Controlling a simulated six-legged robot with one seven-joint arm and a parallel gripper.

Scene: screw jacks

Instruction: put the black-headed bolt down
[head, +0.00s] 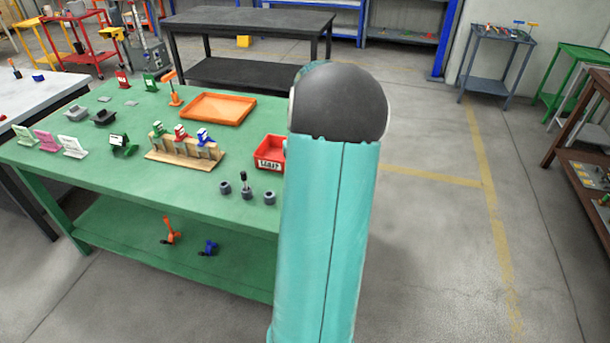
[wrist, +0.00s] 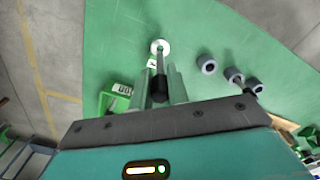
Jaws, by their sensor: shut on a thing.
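My gripper (wrist: 160,88) shows in the wrist view, its two fingers shut on the black-headed bolt (wrist: 159,90). The black head sits between the fingers, and a grey shaft runs from it away from the camera. The shaft's far end lines up with a small white ring (wrist: 160,46) over the green table; I cannot tell whether they touch. In the head view my arm hides the gripper and the held bolt.
Several grey sockets (wrist: 208,65) stand to the right in the wrist view; the middle one holds another dark-topped bolt (head: 244,178). A green bin (wrist: 116,99) lies left of the fingers. A red bin (head: 269,152) and an orange tray (head: 217,107) stand on the green table (head: 110,187).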

